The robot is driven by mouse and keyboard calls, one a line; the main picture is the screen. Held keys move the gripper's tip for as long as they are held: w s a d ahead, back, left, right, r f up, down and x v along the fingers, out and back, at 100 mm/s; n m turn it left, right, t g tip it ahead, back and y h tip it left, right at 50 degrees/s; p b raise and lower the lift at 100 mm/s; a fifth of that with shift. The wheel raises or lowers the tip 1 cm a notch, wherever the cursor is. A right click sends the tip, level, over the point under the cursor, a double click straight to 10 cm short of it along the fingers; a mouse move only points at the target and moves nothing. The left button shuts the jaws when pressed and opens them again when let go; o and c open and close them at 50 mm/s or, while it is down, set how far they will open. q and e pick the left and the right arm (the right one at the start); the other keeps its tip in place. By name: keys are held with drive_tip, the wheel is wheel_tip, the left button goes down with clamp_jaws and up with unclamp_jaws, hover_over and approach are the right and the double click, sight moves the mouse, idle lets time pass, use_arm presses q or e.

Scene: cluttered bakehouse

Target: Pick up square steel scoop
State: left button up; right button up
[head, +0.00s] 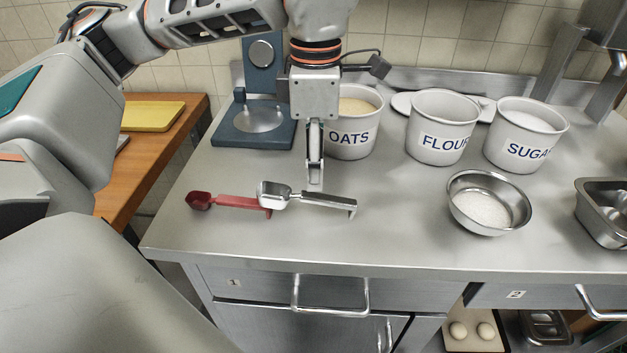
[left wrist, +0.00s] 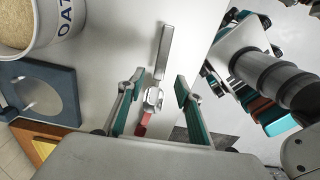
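A steel scoop (head: 325,199) with a small bright bowl and a long straight handle lies on the steel counter, and it also shows in the left wrist view (left wrist: 164,50). My left gripper (head: 315,182) points down just behind the scoop's handle in the head view, where its fingers line up edge-on. In the left wrist view its two teal-padded fingers (left wrist: 159,77) are spread apart, with the scoop between and below them, not gripped. A red scoop (head: 236,202) lies to the left, its handle end close by the steel scoop's bowl.
Tubs of oats (head: 352,143), flour (head: 437,155) and sugar (head: 512,160) stand along the back. A blue scale (head: 225,128) is behind left. A steel bowl (head: 461,218) of white contents is to the right. The front counter is mostly clear.

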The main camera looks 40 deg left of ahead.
sight(314, 195)
use_arm(q)
drive_tip(key=shift+f, duration=0.3)
wheel_tip(314, 195, down, 2)
drive_tip(key=shift+s+f+b, duration=0.1)
drive_tip(key=shift+b, duration=0.2)
wheel_tip(314, 195, down, 4)
drive_tip(key=shift+f+b, duration=0.2)
drive_tip(key=shift+b, duration=0.25)
drive_tip(key=shift+f, duration=0.25)
clamp_jaws()
use_arm(e)
drive_tip(key=shift+s+d+f, duration=0.15)
drive_tip(key=shift+s+f, duration=0.1)
drive_tip(key=shift+f, duration=0.2)
drive_tip(key=shift+s+d+f, duration=0.15)
drive_tip(key=shift+s+f, duration=0.05)
drive_tip(key=shift+f, duration=0.25)
